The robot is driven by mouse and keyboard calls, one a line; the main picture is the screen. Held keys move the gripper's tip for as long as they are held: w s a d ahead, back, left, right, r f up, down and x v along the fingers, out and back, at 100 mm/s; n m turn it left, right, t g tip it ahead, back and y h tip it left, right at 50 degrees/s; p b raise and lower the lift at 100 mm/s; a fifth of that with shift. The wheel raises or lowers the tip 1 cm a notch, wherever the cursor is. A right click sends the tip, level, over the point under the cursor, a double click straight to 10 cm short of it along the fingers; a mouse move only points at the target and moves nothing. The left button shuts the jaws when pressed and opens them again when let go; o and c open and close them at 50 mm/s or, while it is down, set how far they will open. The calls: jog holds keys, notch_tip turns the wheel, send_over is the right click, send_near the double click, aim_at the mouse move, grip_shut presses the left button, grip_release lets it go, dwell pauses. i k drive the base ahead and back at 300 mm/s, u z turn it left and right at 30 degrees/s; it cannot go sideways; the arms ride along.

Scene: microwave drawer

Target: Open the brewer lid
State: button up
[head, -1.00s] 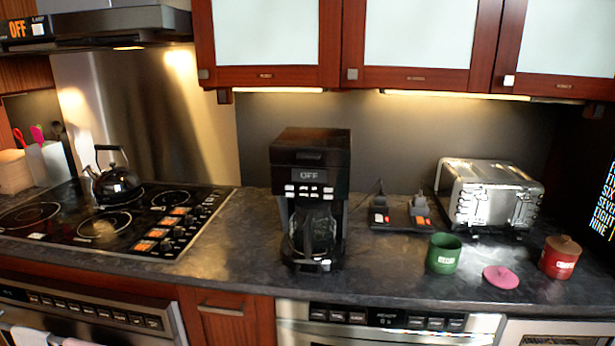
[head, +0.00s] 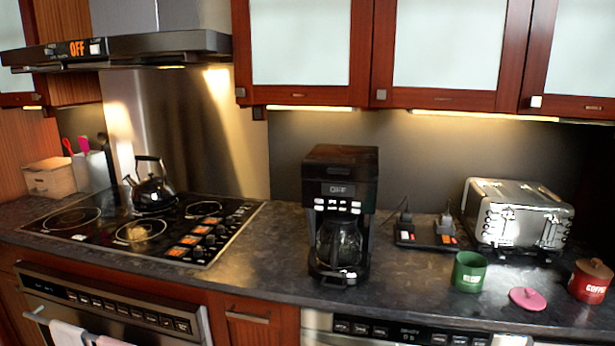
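The black brewer (head: 340,205) stands upright on the dark counter in the middle of the head view. Its lid (head: 342,154) is the flat top and looks closed. A small display on its front reads OFF, with light buttons below it. A glass carafe (head: 339,245) sits in its lower part. My gripper is not in view, and nothing touches the brewer.
Wall cabinets (head: 440,55) hang above and behind the brewer. A stove with a kettle (head: 151,190) is at left. A toaster (head: 518,215), green canister (head: 469,271), pink lid (head: 528,298) and red canister (head: 590,280) are at right.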

aim_at(355, 163)
jog(key=u, duration=0.9)
jog(key=k, duration=1.25)
jog(key=u, duration=0.55)
jog(key=i, duration=0.95)
